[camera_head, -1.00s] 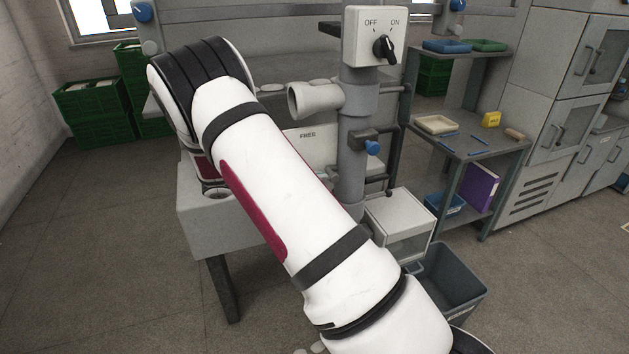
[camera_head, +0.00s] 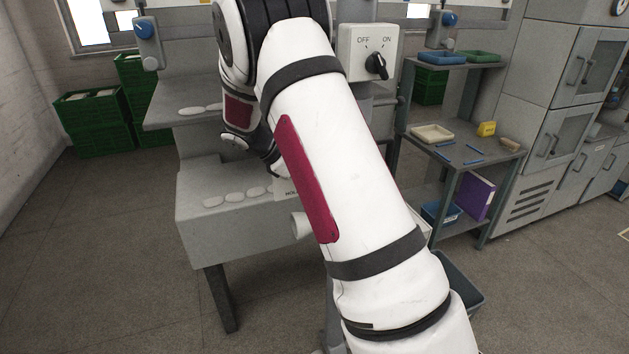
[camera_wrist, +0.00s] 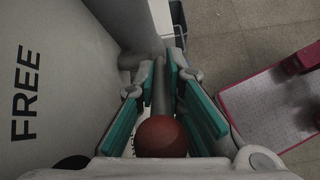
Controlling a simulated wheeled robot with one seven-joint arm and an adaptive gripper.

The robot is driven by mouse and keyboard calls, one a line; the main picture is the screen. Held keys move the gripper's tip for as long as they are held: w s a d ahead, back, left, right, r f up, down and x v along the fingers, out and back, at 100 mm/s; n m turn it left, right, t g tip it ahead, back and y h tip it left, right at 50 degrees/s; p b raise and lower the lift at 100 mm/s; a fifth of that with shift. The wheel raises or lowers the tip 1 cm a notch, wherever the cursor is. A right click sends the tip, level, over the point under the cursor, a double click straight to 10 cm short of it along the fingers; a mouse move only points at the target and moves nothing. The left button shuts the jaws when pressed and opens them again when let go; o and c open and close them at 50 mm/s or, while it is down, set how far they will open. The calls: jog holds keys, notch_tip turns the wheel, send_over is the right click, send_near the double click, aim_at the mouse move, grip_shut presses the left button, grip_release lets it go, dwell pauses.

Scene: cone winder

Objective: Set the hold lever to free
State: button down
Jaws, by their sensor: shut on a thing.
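The hold lever shows in the wrist view as a grey rod with a round red knob (camera_wrist: 161,137). My gripper (camera_wrist: 161,85), with teal finger pads, is shut on the lever, one finger on each side of the rod. A pale plate (camera_wrist: 60,80) with the word FREE stands on the left of the wrist view, beside the gripper. In the head view my arm hides the gripper and the lever. Part of a lettered plate (camera_head: 287,187) shows beside my arm there, its word mostly covered.
The winder's grey body (camera_head: 225,230) stands behind my arm. An OFF/ON switch box (camera_head: 355,45) sits close to its right. A shelf unit (camera_head: 470,155) with trays stands further right, and green crates (camera_head: 92,122) stand at the back left. The floor at the left is clear.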

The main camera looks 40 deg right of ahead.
jog(key=shift+s, duration=0.1)
jog(key=c, duration=1.7)
grip_release()
jog(key=shift+o, duration=0.2)
jog(key=v, duration=1.2)
